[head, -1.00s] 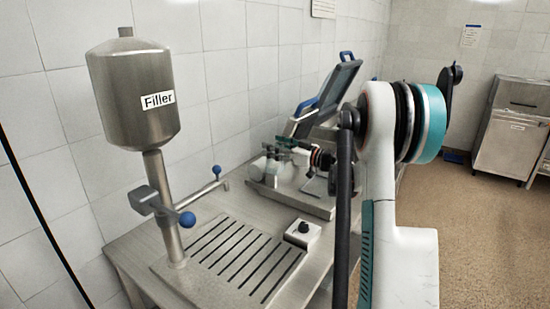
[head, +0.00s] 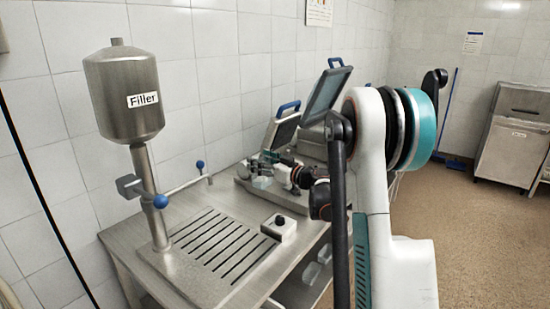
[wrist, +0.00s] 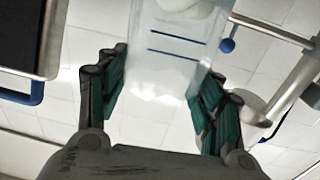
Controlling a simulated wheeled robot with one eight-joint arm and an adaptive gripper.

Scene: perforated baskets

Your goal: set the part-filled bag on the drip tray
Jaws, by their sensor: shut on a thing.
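The part-filled bag (wrist: 172,60) is clear, with blue lines and white contents, and hangs between the fingers of my gripper (wrist: 160,95) in the wrist view. The green-padded fingers are shut on it from both sides. In the head view my gripper (head: 268,158) is small, above the bench behind the drip tray; the bag there is hard to make out. The drip tray (head: 222,246) is the slotted metal plate under the filler, with nothing on it. The bag is apart from the tray.
The steel filler (head: 124,95) stands on a post at the left, with a spout arm (head: 188,186) and blue knobs reaching over the tray. A small box with a black knob (head: 280,228) sits at the tray's right edge. A sealing machine with a raised lid (head: 283,130) stands behind.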

